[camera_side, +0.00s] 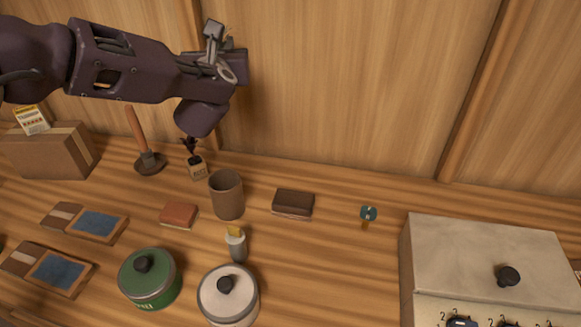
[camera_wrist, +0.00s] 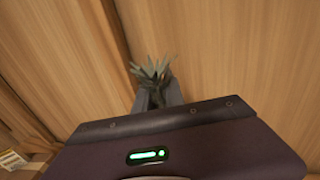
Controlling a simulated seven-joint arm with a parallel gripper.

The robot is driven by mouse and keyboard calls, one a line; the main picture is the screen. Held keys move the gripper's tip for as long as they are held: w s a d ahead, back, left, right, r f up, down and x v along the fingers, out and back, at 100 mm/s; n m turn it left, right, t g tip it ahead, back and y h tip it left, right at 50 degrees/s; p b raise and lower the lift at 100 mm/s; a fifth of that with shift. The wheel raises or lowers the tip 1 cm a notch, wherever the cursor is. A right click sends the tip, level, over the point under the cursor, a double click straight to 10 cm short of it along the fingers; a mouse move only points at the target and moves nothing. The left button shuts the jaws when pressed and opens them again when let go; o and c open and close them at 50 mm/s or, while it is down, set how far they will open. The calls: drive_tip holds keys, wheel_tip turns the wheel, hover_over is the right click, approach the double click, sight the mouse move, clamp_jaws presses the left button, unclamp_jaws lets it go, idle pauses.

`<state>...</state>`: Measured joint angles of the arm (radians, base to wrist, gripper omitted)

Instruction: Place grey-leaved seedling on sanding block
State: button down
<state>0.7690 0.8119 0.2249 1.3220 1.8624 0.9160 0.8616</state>
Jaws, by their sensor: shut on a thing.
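The grey-leaved seedling (camera_wrist: 150,70) shows in the wrist view, its narrow leaves spreading above my gripper (camera_wrist: 158,97). The grey fingers are shut around its lower part, which is mostly hidden. In the side view my gripper (camera_side: 214,42) is high at the upper left, in front of the wooden wall and well above the bench. The seedling is hard to make out there. A dark brown block (camera_side: 293,203) and a smaller reddish-brown block (camera_side: 179,216) lie apart on the bench, both with bare tops. I cannot tell for certain which is the sanding block.
A brown cup (camera_side: 227,196) stands between the blocks. A small labelled pot with a dark plant (camera_side: 196,168) stands behind it. A glue bottle (camera_side: 237,245), a green tin (camera_side: 150,280) and a pale tin (camera_side: 228,300) are in front. A pale cabinet (camera_side: 490,250) fills the right.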

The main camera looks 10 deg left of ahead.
drive_tip(key=s+d+m+h, duration=0.2)
drive_tip(key=s+d, duration=0.1)
drive_tip(key=d, duration=0.5)
drive_tip(key=s+d+m+h, duration=0.1)
drive_tip(key=s+d+h, duration=0.25)
drive_tip(key=d, duration=0.45)
wheel_tip(320, 180, down, 20)
drive_tip(key=shift+t+y, duration=0.3)
drive_tip(key=shift+y, duration=0.15)
drive_tip(key=shift+f, duration=0.1)
drive_tip(key=c, duration=1.4)
unclamp_jaws()
drive_tip(key=s, duration=1.2)
